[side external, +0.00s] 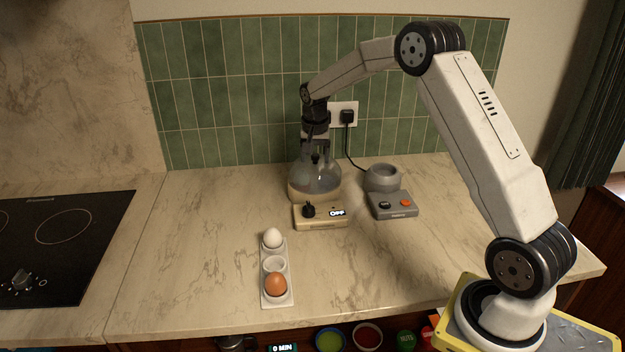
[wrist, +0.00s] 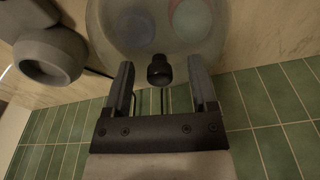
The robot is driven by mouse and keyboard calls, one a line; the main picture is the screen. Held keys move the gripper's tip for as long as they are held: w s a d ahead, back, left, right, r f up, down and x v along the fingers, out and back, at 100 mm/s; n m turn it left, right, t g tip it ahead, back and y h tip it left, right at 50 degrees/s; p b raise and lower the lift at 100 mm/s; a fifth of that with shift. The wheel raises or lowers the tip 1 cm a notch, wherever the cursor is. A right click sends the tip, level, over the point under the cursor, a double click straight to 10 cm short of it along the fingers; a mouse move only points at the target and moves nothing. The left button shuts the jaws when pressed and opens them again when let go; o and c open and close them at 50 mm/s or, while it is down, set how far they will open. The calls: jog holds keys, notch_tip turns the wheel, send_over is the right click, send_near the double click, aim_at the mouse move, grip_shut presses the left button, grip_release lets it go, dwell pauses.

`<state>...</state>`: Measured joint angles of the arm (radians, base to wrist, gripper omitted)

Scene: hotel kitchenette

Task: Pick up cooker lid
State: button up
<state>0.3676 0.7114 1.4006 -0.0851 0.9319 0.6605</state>
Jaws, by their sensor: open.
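The cooker lid (side external: 316,180) is a clear dome with a dark knob on top. It sits on the beige cooker base (side external: 319,217), whose small display reads OFF. My gripper (side external: 315,152) is directly above the lid, pointing down. In the wrist view my gripper (wrist: 161,66) is open, with one finger on each side of the black knob (wrist: 159,71) and a gap on both sides. Through the lid (wrist: 158,30) a bluish and a pinkish rounded shape show, blurred.
A white egg holder (side external: 276,299) in front carries a white egg (side external: 272,238) and a brown egg (side external: 275,284), with an empty cup between. A grey appliance (side external: 392,205) stands right of the cooker, its cord running to a wall socket. A black hob (side external: 75,235) is at left.

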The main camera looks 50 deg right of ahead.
aim_at(315, 154)
dwell(0.3)
grip_shut()
jog(key=shift+r, duration=0.2)
jog(key=shift+r, duration=0.55)
notch_tip(315, 154, up, 2)
jog(key=s+a+r, duration=0.2)
jog(key=s+r, duration=0.2)
jog(key=s, duration=0.2)
jog(key=s+a+r, duration=0.2)
jog(key=s+r, duration=0.3)
jog(key=s, duration=0.2)
jog(key=shift+s+a+r, duration=0.15)
jog(key=shift+a+r, duration=0.1)
jog(key=shift+r, duration=0.05)
